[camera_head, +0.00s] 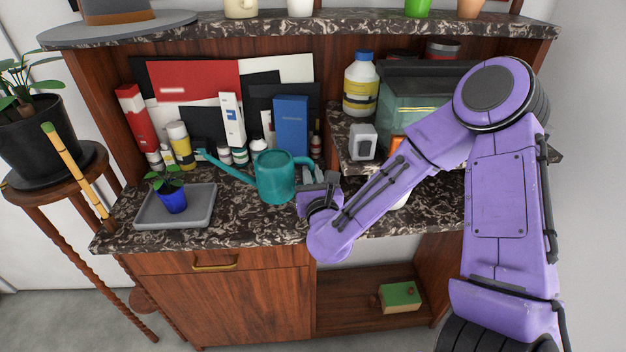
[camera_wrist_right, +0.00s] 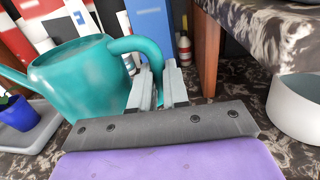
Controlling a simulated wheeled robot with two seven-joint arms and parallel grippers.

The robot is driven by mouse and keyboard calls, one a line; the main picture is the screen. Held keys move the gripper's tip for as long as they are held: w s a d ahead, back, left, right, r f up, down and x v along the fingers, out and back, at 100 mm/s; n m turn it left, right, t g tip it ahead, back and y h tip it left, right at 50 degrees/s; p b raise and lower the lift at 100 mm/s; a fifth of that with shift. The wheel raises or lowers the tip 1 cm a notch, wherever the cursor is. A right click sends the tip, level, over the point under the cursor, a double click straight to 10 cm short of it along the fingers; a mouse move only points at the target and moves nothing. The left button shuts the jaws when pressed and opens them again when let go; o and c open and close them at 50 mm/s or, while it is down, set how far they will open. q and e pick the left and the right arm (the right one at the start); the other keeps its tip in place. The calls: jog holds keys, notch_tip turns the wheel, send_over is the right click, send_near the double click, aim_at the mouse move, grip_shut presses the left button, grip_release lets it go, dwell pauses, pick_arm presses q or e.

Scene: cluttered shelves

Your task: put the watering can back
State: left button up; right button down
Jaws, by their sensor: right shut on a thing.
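The teal watering can (camera_head: 275,178) stands at the front middle of the dark patterned counter, upright, with its spout pointing left. It also shows in the right wrist view (camera_wrist_right: 80,80), with its handle curving into my jaws. My right gripper (camera_head: 312,177) reaches in from the right, at the can's handle. In the right wrist view its two fingers (camera_wrist_right: 158,88) are closed on the handle. I cannot tell whether the can's base touches the counter. My left gripper is not in view.
A grey tray (camera_head: 177,206) holding a blue pot (camera_head: 172,199) with a small plant is left of the can. Boxes and bottles, including a blue box (camera_head: 290,126), stand behind it.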

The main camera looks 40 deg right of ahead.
jog(key=shift+w+d+f, duration=0.3)
jog(key=shift+w+f, duration=0.2)
jog(key=shift+f, duration=0.15)
jog(key=shift+w+d+f, duration=0.25)
jog(key=shift+w+f, duration=0.25)
jog(key=shift+f, duration=0.1)
notch_tip(320, 180, down, 3)
jog(key=shift+w+d+f+p, duration=0.1)
jog(key=shift+w+d+p, duration=0.05)
jog(key=shift+p, duration=0.35)
jog(key=shift+f, duration=0.25)
